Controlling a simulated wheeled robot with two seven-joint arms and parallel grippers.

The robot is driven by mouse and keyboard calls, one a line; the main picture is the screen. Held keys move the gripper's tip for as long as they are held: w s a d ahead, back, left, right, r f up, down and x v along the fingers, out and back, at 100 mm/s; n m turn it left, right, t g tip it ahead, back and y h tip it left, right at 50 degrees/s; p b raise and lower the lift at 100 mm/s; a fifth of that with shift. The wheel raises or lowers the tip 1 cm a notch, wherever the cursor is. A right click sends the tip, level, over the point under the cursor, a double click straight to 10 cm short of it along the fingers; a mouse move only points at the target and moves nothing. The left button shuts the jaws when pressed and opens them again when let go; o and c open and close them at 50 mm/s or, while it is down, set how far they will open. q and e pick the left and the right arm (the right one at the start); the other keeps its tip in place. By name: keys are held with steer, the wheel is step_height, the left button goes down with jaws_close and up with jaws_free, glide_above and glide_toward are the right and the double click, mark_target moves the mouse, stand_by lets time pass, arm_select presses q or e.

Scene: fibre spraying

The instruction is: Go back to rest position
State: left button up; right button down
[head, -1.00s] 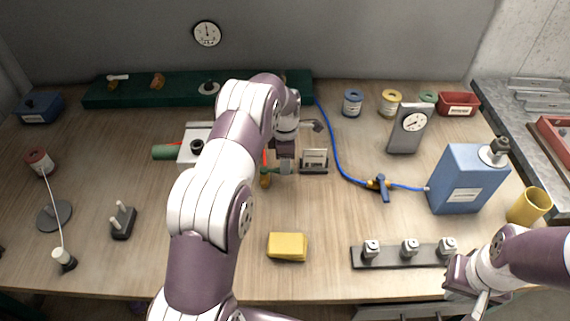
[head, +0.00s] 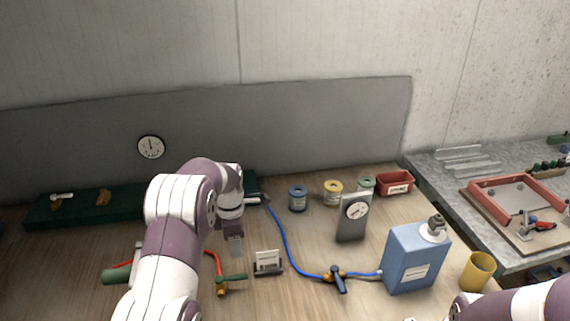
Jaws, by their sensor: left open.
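My left gripper (head: 236,246) points down over the middle of the wooden bench, just left of the small card holder (head: 267,263). Its jaws are open and nothing shows between them. A brass valve with a green handle (head: 231,279) stands on the bench just below it in the picture, on a red hose (head: 215,258). My left arm hides part of the green cylinder (head: 116,274) device. My right arm shows only at the lower right edge, and its gripper is out of view.
A blue canister (head: 412,262), a grey stand with a dial (head: 353,218) and a yellow cup (head: 477,270) stand to the right. A blue hose (head: 283,240) with a valve (head: 338,277) crosses the bench. Spools and a red bin (head: 394,184) line the back. A metal side table (head: 440,185) adjoins at right.

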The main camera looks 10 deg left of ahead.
arm_select(q)
steer(key=s+d+r+m+b, duration=0.1)
steer(key=s+d+m, duration=0.3)
steer(key=s+m, duration=0.7)
steer(key=s+d+r+m+t+b, duration=0.1)
steer(key=s+d+m, duration=0.3)
steer(key=s+m, duration=0.8)
steer(key=s, duration=0.3)
steer(key=shift+d+r, duration=0.3)
steer(key=shift+d, duration=0.05)
steer(key=shift+s, duration=0.1)
